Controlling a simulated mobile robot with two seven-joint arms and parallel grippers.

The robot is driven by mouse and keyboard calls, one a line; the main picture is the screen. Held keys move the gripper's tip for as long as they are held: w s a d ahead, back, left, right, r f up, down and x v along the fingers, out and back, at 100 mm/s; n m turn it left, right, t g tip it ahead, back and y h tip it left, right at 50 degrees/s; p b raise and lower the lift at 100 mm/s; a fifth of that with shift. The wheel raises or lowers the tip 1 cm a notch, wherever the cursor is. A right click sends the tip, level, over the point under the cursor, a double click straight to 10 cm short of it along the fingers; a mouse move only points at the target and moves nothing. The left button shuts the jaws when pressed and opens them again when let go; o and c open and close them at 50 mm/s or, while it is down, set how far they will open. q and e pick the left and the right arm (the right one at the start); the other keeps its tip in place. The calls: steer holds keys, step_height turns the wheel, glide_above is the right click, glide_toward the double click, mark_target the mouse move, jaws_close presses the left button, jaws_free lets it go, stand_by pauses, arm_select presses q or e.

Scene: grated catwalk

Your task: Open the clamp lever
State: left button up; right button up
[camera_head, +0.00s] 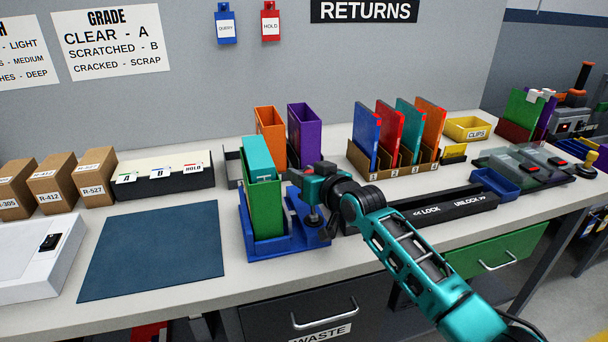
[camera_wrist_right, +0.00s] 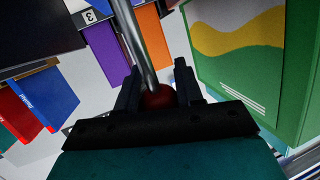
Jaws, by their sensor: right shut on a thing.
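The clamp lever is a bare metal rod with a red knob (camera_wrist_right: 160,98), best seen in the right wrist view, where the rod (camera_wrist_right: 134,42) runs up from the knob. My right gripper (camera_wrist_right: 157,90) is shut on the lever at its knob end, one finger on each side. In the head view my right gripper (camera_head: 312,214) is at the right side of a blue fixture (camera_head: 262,251) and hides most of the lever. A green case (camera_head: 264,210) with a teal piece (camera_head: 257,157) at its top stands upright in the fixture. My left gripper is not in view.
An orange case (camera_head: 270,130) and a purple case (camera_head: 304,132) stand behind the fixture. A black bar marked LOCK and UNLOCK (camera_head: 455,208) lies to the right, under my arm. A blue mat (camera_head: 153,252) on the left is clear.

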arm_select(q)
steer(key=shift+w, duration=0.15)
arm_select(e)
steer(key=shift+s+d+f, duration=0.15)
steer(key=shift+f, duration=0.75)
steer(key=o, duration=0.7)
steer(key=shift+o, duration=1.4)
steer(key=shift+w+r, duration=0.1)
steer(key=shift+w, duration=0.1)
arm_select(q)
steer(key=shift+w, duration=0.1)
arm_select(e)
steer(key=shift+r, duration=0.2)
steer(key=shift+s+d+r, duration=0.15)
steer(key=shift+s+d, duration=0.05)
steer(key=shift+s, duration=0.15)
arm_select(q)
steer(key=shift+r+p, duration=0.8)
steer(key=shift+p, duration=0.05)
arm_select(e)
steer(key=v, duration=1.2)
steer(key=shift+r, duration=0.1)
